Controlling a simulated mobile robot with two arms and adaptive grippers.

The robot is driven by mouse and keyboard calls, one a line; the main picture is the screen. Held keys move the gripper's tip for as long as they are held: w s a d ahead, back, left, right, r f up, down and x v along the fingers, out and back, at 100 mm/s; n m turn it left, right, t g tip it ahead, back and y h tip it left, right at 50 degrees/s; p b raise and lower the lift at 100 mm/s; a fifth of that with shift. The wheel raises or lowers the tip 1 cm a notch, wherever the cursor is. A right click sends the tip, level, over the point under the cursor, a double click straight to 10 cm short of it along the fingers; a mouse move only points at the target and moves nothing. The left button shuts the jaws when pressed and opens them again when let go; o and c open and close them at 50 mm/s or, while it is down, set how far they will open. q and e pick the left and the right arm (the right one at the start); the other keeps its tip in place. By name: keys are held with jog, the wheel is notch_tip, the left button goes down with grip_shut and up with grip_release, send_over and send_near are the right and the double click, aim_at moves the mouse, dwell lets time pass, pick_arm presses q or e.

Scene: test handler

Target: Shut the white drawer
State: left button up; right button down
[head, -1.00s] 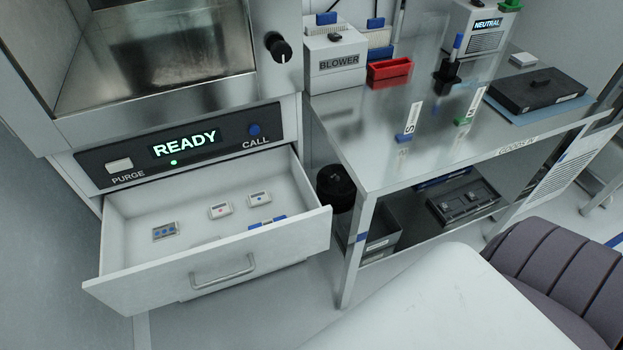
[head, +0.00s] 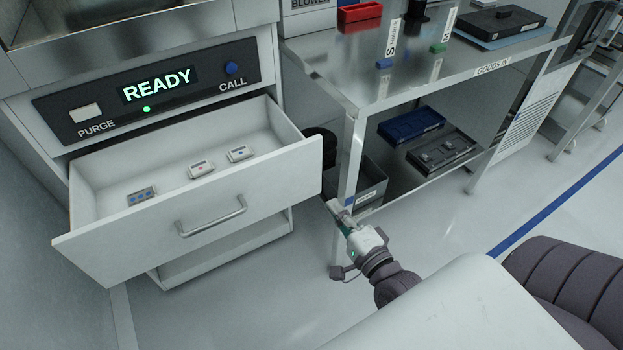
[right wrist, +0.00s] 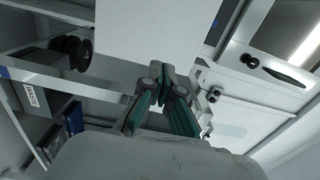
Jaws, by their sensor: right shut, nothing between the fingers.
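The white drawer (head: 275,185) stands pulled out below the READY panel in the head view, with its bar handle (head: 213,219) on the front. Several small pale parts with coloured dots (head: 141,195) lie inside. My right gripper (head: 338,208) is to the right of the drawer front, low beside the table leg, apart from the front in the head view. Its fingers are shut and empty; they also show in the right wrist view (right wrist: 162,80), below a plain white panel that I cannot identify for certain. My left gripper is out of view.
The metal table's leg (head: 350,165) stands just behind my right gripper. A grey bin (head: 372,182), a blue tray (head: 411,123) and a dark tray (head: 442,152) are on the lower shelf. A dark round object (head: 318,142) sits beside the drawer. Floor in front is clear.

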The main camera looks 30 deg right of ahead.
aim_at(304, 170)
jog(key=w, duration=1)
jog(key=shift+f+b, duration=0.1)
jog(key=shift+b, duration=0.25)
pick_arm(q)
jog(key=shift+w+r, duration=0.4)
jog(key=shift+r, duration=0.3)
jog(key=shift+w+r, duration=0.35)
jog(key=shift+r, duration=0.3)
pick_arm(e)
jog(key=shift+w, duration=0.55)
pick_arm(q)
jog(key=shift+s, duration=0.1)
